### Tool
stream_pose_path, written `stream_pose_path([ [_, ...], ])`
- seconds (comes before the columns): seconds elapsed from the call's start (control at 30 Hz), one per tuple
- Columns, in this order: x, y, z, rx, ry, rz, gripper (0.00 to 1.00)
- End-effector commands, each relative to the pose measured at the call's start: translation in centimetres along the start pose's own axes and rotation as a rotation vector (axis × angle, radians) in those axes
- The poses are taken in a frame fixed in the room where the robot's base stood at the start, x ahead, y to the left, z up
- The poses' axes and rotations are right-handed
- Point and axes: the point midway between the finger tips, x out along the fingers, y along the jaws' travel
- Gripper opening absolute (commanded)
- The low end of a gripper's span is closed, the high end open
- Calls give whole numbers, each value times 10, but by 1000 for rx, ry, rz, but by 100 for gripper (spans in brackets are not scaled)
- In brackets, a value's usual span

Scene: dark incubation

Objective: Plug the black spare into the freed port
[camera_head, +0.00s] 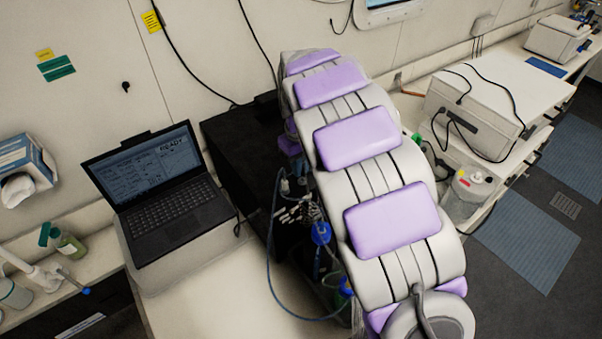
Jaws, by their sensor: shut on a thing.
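A laptop (155,180) stands open at the left, and a thin black lead (247,222) ends beside its right edge. A black box-like unit (238,140) stands behind and to the right of the laptop. I cannot make out the black spare or the freed port. My gripper cannot be picked out; my large white arm with purple pads crosses the middle and hides much of that area. Small pale metallic parts (298,212) show in the dark gap left of my arm, too small to identify.
Blue-capped bottles (321,232) with tubing stand close to my arm's left side. A tissue box (24,160) and a green bottle (66,244) are at far left. A white case (490,105) and a jug (466,193) are at right. The floor at right is free.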

Motion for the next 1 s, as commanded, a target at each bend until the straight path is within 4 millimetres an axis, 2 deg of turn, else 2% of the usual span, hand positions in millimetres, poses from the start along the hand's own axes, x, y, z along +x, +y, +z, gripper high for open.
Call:
stream_pose_path([
  [1.0,-37,0,-1,-1,1,2,0],
])
